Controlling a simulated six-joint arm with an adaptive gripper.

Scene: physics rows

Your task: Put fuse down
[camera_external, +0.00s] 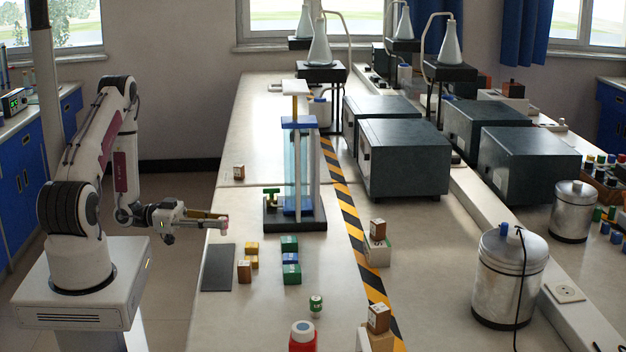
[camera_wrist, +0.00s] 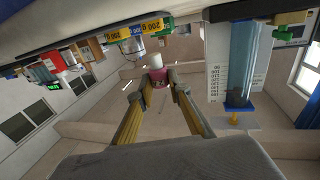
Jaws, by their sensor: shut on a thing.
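My gripper (camera_external: 215,220) is stretched out level, just beyond the near left edge of the bench, at about the height of the bench top or a little above it. In the wrist view my gripper (camera_wrist: 160,92) has its two yellowish fingers shut on a small dark pink and white piece, which I take to be the fuse (camera_wrist: 157,76). The fuse sits between the fingertips. In the outside view only a small pinkish end of the fuse (camera_external: 224,222) shows at the fingertips.
The bench holds a dark flat mat (camera_external: 216,268), yellow blocks (camera_external: 251,247), a brown block (camera_external: 244,271) and green blocks (camera_external: 289,243) close by. A tall stand with a blue tube (camera_external: 298,170) rises behind. Bare bench lies around the small green cylinder (camera_external: 316,306).

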